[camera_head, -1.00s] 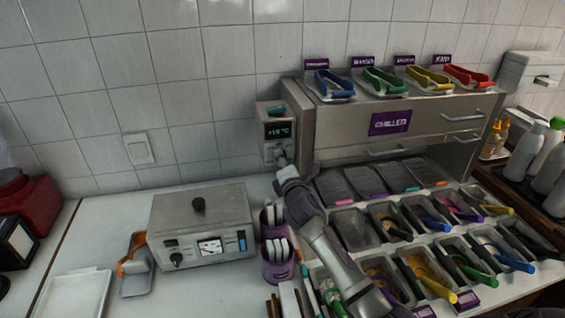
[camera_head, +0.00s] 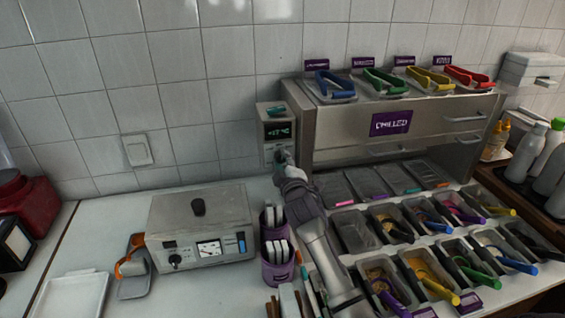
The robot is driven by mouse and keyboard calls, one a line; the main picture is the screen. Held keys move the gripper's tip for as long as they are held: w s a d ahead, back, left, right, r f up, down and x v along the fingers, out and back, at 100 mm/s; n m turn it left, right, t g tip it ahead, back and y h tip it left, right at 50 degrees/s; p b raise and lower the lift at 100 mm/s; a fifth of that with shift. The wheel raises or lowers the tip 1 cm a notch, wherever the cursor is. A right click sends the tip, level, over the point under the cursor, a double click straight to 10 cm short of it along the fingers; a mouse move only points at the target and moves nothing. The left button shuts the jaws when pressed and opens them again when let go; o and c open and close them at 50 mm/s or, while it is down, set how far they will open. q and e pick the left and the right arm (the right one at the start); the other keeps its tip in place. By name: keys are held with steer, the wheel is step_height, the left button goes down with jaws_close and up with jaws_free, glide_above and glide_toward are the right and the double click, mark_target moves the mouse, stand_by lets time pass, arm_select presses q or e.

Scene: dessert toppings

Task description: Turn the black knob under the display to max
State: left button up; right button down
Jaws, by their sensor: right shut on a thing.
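The display (camera_head: 277,131) glows green on a small control box (camera_head: 264,150) fixed to the left side of the chilled cabinet. The black knob under it is hidden behind my right gripper. My right gripper (camera_head: 282,160) reaches the box's face just below the display and is shut on the knob, with its wrist tilted. The display's digits are too small to read with certainty. My left gripper is not in view.
The chilled cabinet (camera_head: 345,127) stands right of the box, with coloured tongs on top. Topping trays (camera_head: 350,229) fill the counter below. A metal machine (camera_head: 200,215) with its own knob and a purple cup (camera_head: 278,268) stand left of my arm.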

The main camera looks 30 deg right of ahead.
steer(key=m, duration=0.5)
steer(key=shift+m, duration=0.3)
steer(key=m+p, duration=0.1)
steer(key=m, duration=0.4)
steer(key=shift+m, duration=0.7)
steer(key=c, duration=0.8)
jaws_free()
steer(key=shift+o, duration=0.2)
steer(key=v, duration=1.2)
